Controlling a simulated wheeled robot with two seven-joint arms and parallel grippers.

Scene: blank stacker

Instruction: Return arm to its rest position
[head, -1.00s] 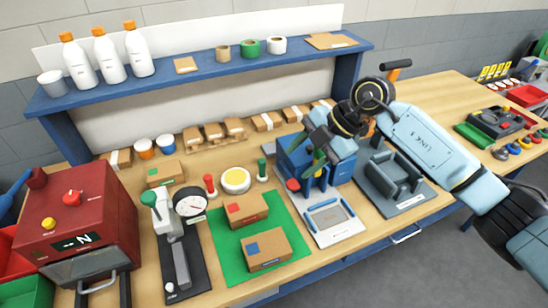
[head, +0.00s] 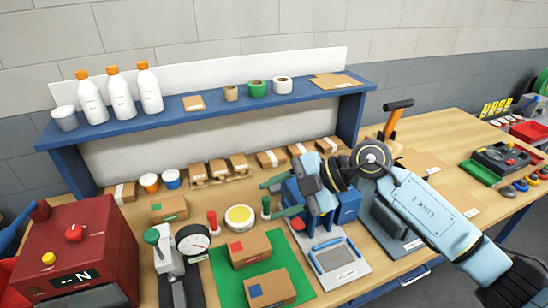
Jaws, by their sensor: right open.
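My right arm comes in from the right. Its right gripper (head: 278,197) is open, with nothing seen between its two green-tipped fingers, which point left. It is in front of the blue stacker-like machine (head: 347,203) and hides much of it. A grey plate with a blue-handled frame (head: 333,256) lies in front of that machine. My left gripper is not in view.
A green mat (head: 226,271) holds two cardboard boxes. A yellow-topped round button (head: 240,217), a gauge press (head: 192,243) and a red machine (head: 80,245) stand to the left. A blue shelf (head: 210,116) with bottles and tape rolls spans the back. A grey fixture (head: 390,226) sits under my forearm.

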